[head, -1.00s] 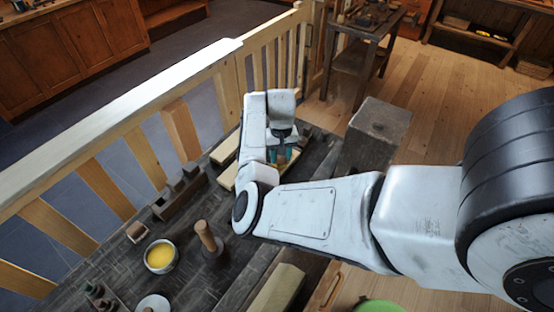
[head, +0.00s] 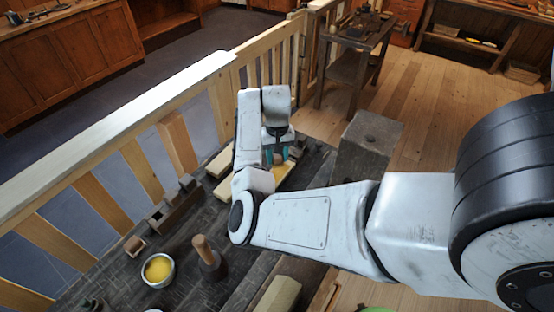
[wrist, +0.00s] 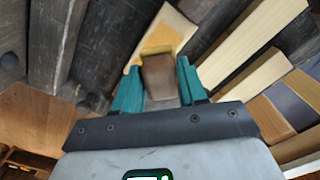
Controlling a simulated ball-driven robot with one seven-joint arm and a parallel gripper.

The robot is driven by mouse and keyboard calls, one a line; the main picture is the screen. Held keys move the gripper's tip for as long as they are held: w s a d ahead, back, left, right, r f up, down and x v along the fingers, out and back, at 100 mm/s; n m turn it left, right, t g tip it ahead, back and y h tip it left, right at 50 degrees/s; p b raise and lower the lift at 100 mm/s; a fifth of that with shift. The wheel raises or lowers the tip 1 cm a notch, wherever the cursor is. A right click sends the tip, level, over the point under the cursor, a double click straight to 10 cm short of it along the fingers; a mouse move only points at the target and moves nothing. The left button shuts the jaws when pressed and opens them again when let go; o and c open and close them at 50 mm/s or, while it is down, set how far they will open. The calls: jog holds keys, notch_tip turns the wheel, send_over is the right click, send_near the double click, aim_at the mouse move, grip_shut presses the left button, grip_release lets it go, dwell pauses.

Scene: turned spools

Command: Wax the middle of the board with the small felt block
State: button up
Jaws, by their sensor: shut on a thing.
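My gripper (head: 277,155) has teal fingers. In the wrist view my gripper (wrist: 158,80) is shut on a small brown felt block (wrist: 160,82) with a yellowish far end. The block's far end is over or against a pale board (wrist: 172,24), which has an orange-yellow patch around the block. I cannot tell whether they touch. In the head view the board (head: 284,172) lies on the dark bench beneath my gripper, partly hidden by my arm and fingers.
A cup of yellow wax (head: 158,270) and an upright wooden-handled tool (head: 207,252) stand on the dark bench. Loose pale strips (head: 222,161) lie left of the board. A wooden railing (head: 125,105) runs along the left; a grey block (head: 368,148) stands at right.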

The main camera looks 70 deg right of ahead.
jog(key=shift+r, duration=0.4)
jog(key=shift+r, duration=0.1)
jog(key=shift+r, duration=1.4)
